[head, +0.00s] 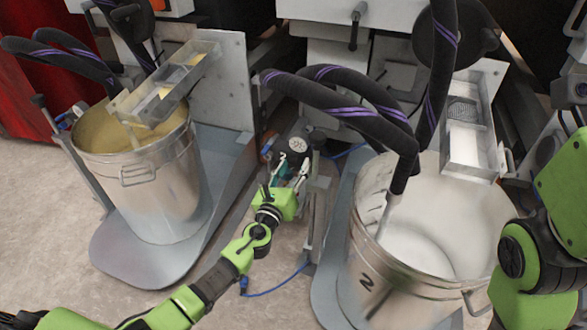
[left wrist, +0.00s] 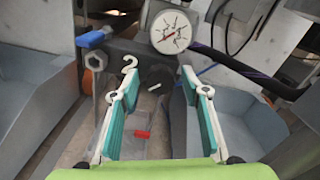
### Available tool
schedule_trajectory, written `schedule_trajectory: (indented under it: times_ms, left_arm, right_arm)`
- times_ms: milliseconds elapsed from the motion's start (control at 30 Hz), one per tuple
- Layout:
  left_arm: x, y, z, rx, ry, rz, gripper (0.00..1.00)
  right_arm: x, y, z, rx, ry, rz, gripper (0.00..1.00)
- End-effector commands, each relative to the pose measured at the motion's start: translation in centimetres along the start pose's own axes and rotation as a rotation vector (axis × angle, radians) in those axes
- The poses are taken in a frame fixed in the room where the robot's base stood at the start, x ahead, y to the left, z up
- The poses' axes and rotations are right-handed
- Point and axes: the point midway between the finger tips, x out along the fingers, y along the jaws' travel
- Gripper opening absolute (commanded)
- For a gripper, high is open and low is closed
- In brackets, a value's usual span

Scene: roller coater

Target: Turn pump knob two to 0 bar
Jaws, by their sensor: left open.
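A dark pump unit carries a white "2" (left wrist: 130,64) and a round white pressure gauge (left wrist: 171,32) in the left wrist view. The gauge (head: 297,145) also shows in the head view. A short white mark (left wrist: 154,87) sits on a dark part below the gauge, which looks like the knob; its outline is hard to make out. My left gripper (head: 292,168) is open and points at the pump. Its teal-padded fingers stand on either side of the white mark, with nothing between them. My right gripper is out of view.
A metal drum marked 2 (head: 365,285) stands right of the pump, another drum (head: 140,175) to the left. Thick black hoses (head: 345,105) hang over the right drum. A blue valve handle (left wrist: 95,38) and an orange nut (left wrist: 89,81) sit left of the gauge.

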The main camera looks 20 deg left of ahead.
Motion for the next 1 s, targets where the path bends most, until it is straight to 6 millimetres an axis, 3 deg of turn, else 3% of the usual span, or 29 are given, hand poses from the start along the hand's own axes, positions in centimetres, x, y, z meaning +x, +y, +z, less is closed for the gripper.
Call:
schedule_trajectory:
  times_ms: [67,100,233,667,1000]
  left_arm:
    - [-0.02,-0.01,0.0,0.0,0.0,0.0,0.42]
    - [-0.02,-0.01,0.0,0.0,0.0,0.0,0.37]
    - [-0.03,0.0,0.0,0.0,0.0,0.0,0.04]
    - [-0.04,0.06,-0.1,-0.057,0.0,0.001,0.04]
    - [-0.07,0.08,-0.24,-0.301,0.0,0.001,0.04]
  right_arm:
    - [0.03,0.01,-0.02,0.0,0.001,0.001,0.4]
    - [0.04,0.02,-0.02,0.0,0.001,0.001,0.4]
    - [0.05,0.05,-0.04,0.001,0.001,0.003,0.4]
    - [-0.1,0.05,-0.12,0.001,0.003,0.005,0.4]
    - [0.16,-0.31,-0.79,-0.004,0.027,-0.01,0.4]
